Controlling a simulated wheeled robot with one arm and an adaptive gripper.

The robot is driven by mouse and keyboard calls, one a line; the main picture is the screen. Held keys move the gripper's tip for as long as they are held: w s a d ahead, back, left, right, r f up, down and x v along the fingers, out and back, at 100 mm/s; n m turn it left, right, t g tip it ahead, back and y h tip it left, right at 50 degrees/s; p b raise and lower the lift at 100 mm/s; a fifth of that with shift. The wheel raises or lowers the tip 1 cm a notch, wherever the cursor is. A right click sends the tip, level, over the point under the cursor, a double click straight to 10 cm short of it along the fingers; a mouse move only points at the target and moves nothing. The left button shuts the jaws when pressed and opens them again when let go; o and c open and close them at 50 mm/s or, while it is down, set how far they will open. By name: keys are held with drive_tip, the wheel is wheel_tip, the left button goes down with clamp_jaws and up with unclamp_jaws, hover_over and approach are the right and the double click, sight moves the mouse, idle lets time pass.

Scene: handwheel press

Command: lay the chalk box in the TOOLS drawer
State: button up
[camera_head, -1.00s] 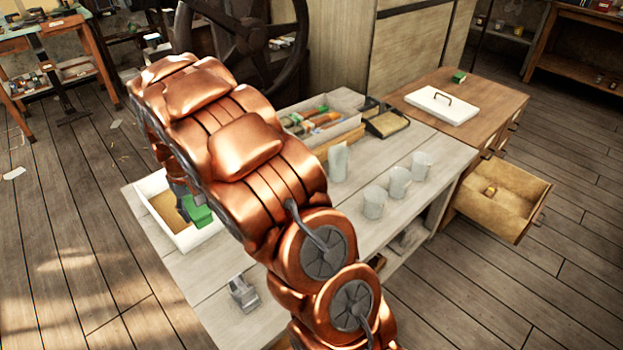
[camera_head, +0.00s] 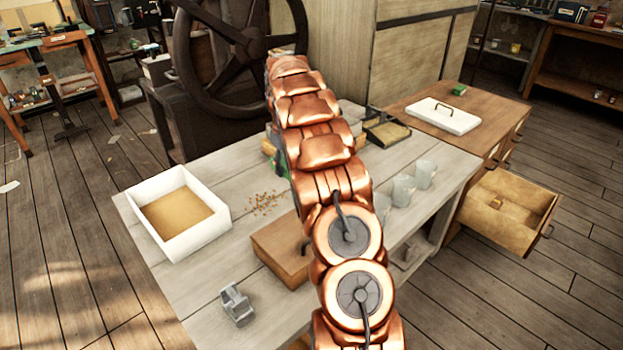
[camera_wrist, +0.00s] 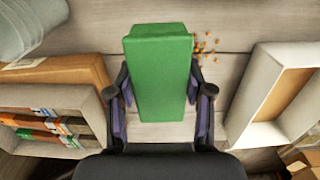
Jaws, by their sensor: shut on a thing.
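A green box, which I take for the chalk box (camera_wrist: 160,75), is held between the fingers of my gripper (camera_wrist: 160,100) in the wrist view. Both fingers press its sides, and it is above the grey bench. In the head view only a sliver of green (camera_head: 281,169) shows beside my arm, which hides the gripper. An open drawer (camera_head: 484,222) sticks out of the wooden cabinet at the right, with a small yellowish thing (camera_head: 497,203) inside. I cannot read a label on it.
A white tray (camera_head: 198,241) with a tan bottom stands on the bench's left, beside spilled orange bits (camera_head: 265,203). A brown box (camera_head: 278,262), metal cups (camera_head: 404,188) and a grey clamp-like piece (camera_head: 237,304) are also there. A white lid (camera_head: 443,117) and a small green block (camera_head: 459,89) lie on the cabinet.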

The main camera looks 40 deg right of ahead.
drive_tip(key=s+d+f, duration=0.3)
drive_tip(key=s+d, duration=0.1)
drive_tip(key=d, duration=0.5)
wheel_tip(320, 180, down, 10)
drive_tip(key=shift+w+r, duration=0.1)
drive_tip(key=o, duration=1.2)
